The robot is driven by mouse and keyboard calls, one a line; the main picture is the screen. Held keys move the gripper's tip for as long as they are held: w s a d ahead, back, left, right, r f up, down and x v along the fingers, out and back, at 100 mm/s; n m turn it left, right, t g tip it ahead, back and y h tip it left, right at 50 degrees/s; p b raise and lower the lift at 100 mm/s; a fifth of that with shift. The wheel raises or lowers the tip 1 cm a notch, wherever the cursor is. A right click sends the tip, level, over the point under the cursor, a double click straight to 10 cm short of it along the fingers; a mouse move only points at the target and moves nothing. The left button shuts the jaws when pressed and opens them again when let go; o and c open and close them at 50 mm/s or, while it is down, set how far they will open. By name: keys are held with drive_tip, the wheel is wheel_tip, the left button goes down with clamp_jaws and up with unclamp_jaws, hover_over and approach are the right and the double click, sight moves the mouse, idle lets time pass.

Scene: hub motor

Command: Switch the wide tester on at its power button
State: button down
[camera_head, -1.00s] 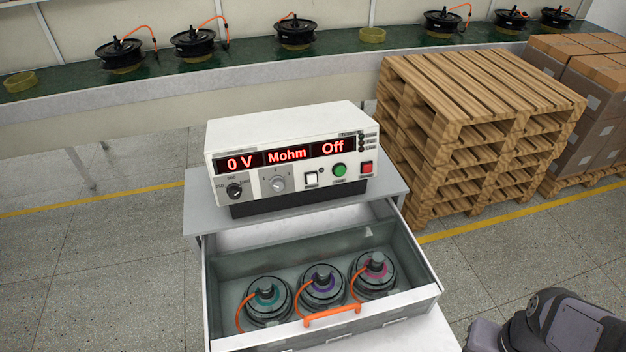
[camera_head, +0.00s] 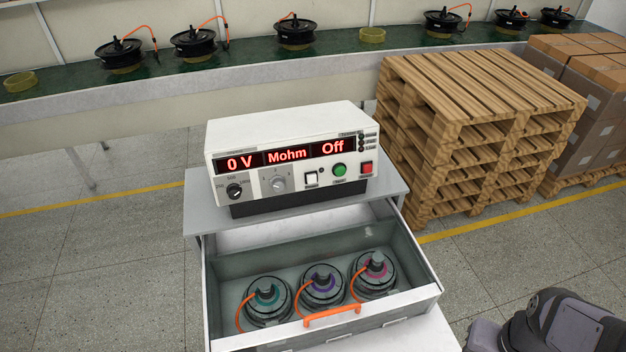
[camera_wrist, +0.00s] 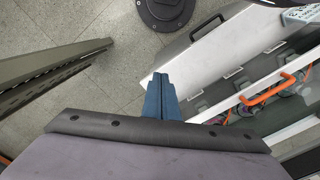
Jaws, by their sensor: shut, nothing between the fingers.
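The wide tester (camera_head: 292,150) is a white box on a grey cart. Its red display reads 0 V, Mohm and Off. The button labels are too small to read. My gripper (camera_wrist: 161,78) shows in the wrist view as blue fingers, shut and empty, above the floor and apart from the tester. It is outside the head view; part of my arm shows at lower right there.
An open drawer (camera_head: 228,263) below the tester holds several round motors with orange cables. Its orange handle (camera_head: 332,316) also shows in the wrist view (camera_wrist: 268,88). Stacked pallets (camera_head: 480,90) stand right of the cart. A green conveyor (camera_head: 255,58) with motors runs behind.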

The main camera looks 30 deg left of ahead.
idle(0.4)
drive_tip(key=w+a+n+t+h+b, duration=0.2)
drive_tip(key=w+a+n+t+h, duration=0.25)
drive_tip(key=w+n, duration=0.4)
drive_tip(key=w+a+n+t+h+b, duration=0.35)
drive_tip(key=w+a+n, duration=0.25)
drive_tip(key=w+n, duration=0.3)
drive_tip(key=a+r+n+t+y, duration=0.1)
drive_tip(key=a+n+t+y, duration=0.1)
drive_tip(key=a, duration=0.8)
drive_tip(key=s+a+r+n+t+y+b, duration=0.1)
drive_tip(key=a+r+n+t+y, duration=0.1)
drive_tip(key=a+n, duration=0.5)
drive_tip(key=a+r+n+t+y, duration=0.2)
drive_tip(key=a+n+t+y, duration=0.2)
drive_tip(key=a, duration=1)
drive_tip(key=shift+s+t+b, duration=0.3)
drive_tip(key=shift+t+b, duration=0.1)
drive_tip(key=shift+t, duration=0.4)
drive_tip(key=shift+a, duration=0.1)
